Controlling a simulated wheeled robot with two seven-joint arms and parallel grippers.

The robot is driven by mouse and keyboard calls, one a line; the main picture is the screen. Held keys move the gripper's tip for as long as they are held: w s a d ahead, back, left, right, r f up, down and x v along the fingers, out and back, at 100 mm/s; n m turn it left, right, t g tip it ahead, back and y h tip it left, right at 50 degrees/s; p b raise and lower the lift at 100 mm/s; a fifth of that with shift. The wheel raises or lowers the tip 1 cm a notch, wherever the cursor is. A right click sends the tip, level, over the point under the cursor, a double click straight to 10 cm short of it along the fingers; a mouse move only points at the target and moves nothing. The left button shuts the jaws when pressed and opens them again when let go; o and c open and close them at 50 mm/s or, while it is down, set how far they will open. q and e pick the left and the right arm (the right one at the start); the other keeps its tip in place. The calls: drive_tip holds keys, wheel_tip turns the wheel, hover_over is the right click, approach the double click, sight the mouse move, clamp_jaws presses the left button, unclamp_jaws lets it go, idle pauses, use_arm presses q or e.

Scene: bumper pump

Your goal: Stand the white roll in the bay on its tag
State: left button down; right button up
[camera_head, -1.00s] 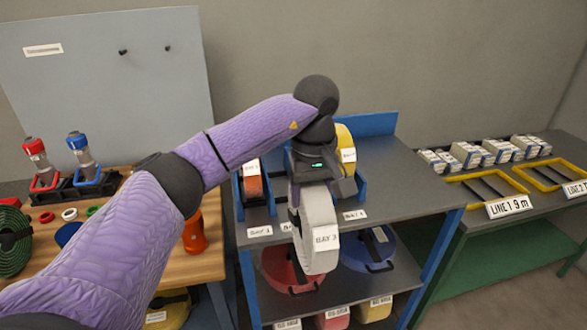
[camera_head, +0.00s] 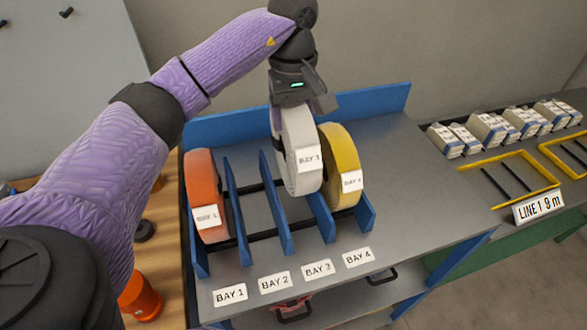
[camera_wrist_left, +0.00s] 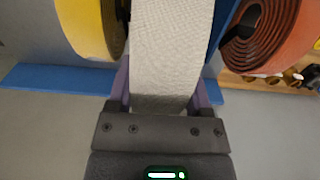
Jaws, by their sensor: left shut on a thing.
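The white roll (camera_head: 300,165) hangs upright from my left gripper (camera_head: 296,108), with a BAY 3 label facing forward. The gripper is shut on its upper rim. The roll is over the rack between the blue dividers of the third bay, left of the yellow roll. I cannot tell whether its underside touches the rack. The BAY 3 tag (camera_head: 318,268) is on the shelf's front edge. In the left wrist view the white roll (camera_wrist_left: 172,50) fills the space between the fingers. My right gripper is not in view.
The orange roll (camera_head: 202,185) stands in bay 1 and the yellow roll (camera_head: 342,165) in bay 4, close beside the white one. Bay 2 is empty. Blue dividers (camera_head: 276,210) rise around the bays. The grey shelf top (camera_head: 425,185) to the right is clear.

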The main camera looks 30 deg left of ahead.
sight(293, 106)
use_arm(q)
drive_tip(key=f, duration=0.7)
drive_tip(key=shift+s+d+f, duration=0.1)
drive_tip(key=shift+s+f, duration=0.1)
drive_tip(key=shift+f, duration=0.15)
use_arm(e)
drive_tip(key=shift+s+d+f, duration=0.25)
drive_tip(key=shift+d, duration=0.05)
use_arm(q)
unclamp_jaws()
drive_tip(key=shift+f+b, duration=0.1)
drive_tip(key=shift+b, duration=0.2)
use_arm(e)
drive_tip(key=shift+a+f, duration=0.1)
use_arm(q)
wheel_tip(293, 106, up, 12)
drive_tip(key=shift+r+p, duration=0.2)
drive_tip(key=shift+p, duration=0.6)
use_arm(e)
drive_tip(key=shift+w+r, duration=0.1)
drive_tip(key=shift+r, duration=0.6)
use_arm(q)
drive_tip(key=shift+f, duration=0.1)
